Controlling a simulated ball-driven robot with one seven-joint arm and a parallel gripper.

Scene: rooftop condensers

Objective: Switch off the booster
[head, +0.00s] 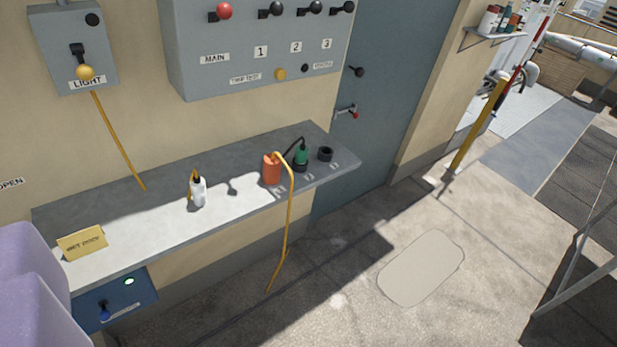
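No label that I can read says booster. A blue box (121,302) hangs under the left end of the grey counter, with a lit green lamp (129,281) and a dark blue-black lever (104,309) on its face. Its label strip (122,312) is too small to read. On the wall, a grey panel (190,75) carries a red-knobbed lever (223,11) over "MAIN" and black-knobbed levers over 1 (273,8), 2 (312,7) and 3 (345,7). My gripper is not in view.
The counter (150,235) holds a yellow sign (82,243), a white bottle (198,191), an orange plug-like block (271,169) with a hanging yellow cord, and a green one (301,155). A "LIGHT" box (60,40) hangs upper left. Floor (420,268) at right is clear.

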